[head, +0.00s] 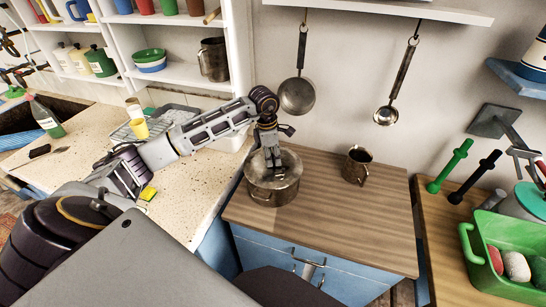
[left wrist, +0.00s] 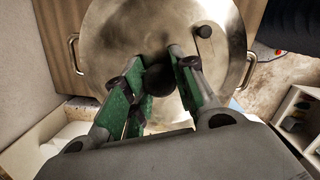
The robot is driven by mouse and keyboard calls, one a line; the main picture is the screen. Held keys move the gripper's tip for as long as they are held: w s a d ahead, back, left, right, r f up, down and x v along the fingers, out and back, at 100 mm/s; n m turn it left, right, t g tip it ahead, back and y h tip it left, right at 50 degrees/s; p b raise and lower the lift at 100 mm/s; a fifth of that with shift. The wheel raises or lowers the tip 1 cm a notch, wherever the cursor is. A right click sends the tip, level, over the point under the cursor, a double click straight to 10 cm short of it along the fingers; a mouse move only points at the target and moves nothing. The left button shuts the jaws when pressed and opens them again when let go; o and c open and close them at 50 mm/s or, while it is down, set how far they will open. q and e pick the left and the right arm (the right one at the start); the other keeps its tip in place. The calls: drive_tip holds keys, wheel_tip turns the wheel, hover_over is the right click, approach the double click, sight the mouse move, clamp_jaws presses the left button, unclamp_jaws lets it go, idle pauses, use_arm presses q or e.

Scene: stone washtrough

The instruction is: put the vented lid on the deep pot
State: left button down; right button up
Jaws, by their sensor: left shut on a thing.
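The deep pot (head: 272,191) is a worn metal pot with side handles, standing at the left end of the wooden counter. The round metal vented lid (head: 290,161) is level at the pot's mouth; whether it rests fully on the rim, I cannot tell. My left gripper (head: 272,162) points down from above at the lid's middle. In the left wrist view the lid (left wrist: 115,45) fills the upper middle, with a small dark vent piece near its edge. There my left gripper (left wrist: 160,70) is shut on the lid's dark knob, and pot handles show on both sides. My right gripper is not in view.
A metal mug (head: 357,165) stands on the wooden counter (head: 330,215) right of the pot. A pan (head: 297,95) and a ladle (head: 386,114) hang on the wall behind. A green bin (head: 505,262) is at far right. The counter's front is clear.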

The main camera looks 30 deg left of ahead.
use_arm(q)
drive_tip(key=c, duration=1.1)
unclamp_jaws()
drive_tip(key=o, duration=0.5)
drive_tip(key=shift+r, duration=0.1)
drive_tip(key=shift+r+p, duration=1.8)
drive_tip(key=shift+r, duration=1.65)
